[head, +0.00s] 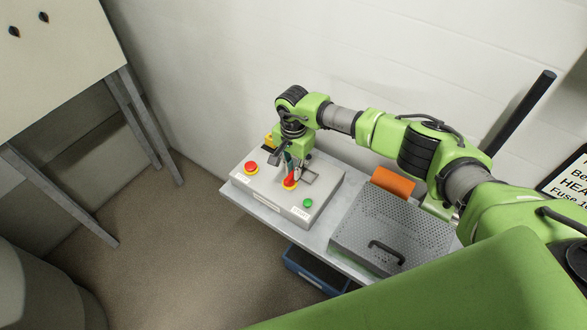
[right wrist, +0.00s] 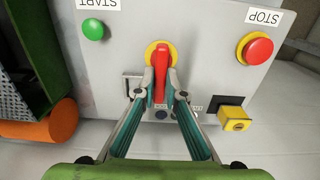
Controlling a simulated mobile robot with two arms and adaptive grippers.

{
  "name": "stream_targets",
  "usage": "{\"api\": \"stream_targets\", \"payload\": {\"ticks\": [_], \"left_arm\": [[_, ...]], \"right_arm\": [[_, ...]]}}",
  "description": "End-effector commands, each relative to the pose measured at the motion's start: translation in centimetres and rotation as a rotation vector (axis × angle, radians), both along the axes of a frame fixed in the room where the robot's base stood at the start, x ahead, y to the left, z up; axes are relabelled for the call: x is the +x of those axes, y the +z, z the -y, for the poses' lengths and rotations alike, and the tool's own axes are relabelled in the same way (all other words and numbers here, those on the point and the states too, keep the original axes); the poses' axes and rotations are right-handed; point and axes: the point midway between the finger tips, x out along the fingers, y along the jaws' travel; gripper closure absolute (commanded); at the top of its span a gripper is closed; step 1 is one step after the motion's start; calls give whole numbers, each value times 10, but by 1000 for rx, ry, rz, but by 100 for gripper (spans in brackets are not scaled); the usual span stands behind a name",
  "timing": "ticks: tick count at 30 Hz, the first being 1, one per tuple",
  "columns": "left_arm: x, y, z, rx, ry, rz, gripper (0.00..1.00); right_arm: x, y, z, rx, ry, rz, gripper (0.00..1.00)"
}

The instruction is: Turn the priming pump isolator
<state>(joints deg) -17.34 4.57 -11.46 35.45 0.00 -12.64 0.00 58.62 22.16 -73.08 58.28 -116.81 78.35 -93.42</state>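The isolator is a red handle (right wrist: 161,68) on a round yellow plate, set in the middle of a grey control box (head: 246,185). It also shows in the head view (head: 290,182), partly covered by my right gripper (head: 294,167). In the right wrist view the handle lies lengthwise, its free end towards my gripper. My right gripper (right wrist: 162,96) has one fingertip on each side of the handle, close against it, and appears shut on it. The label near the handle is partly hidden by a finger. My left gripper is not in view.
A green START button (right wrist: 93,29) and a red STOP button (right wrist: 255,49) flank the isolator. A yellow padlock-like block (right wrist: 235,118) sits at the box edge. A perforated case (head: 385,235) and an orange cylinder (head: 393,181) stand beside the box; a blue bin (head: 315,272) is below.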

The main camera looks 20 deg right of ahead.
Motion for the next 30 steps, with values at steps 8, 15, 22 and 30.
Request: {"api": "stream_targets", "payload": {"ticks": [8,15,22,30], "left_arm": [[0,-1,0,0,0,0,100],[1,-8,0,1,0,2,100],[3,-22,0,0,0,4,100],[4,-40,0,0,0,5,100]], "right_arm": [[0,0,0,0,-5,0,100],[-1,-1,1,1,-73,1,100],[-4,-2,3,0,-234,1,100],[-8,-2,5,-1,-488,3,100]]}}
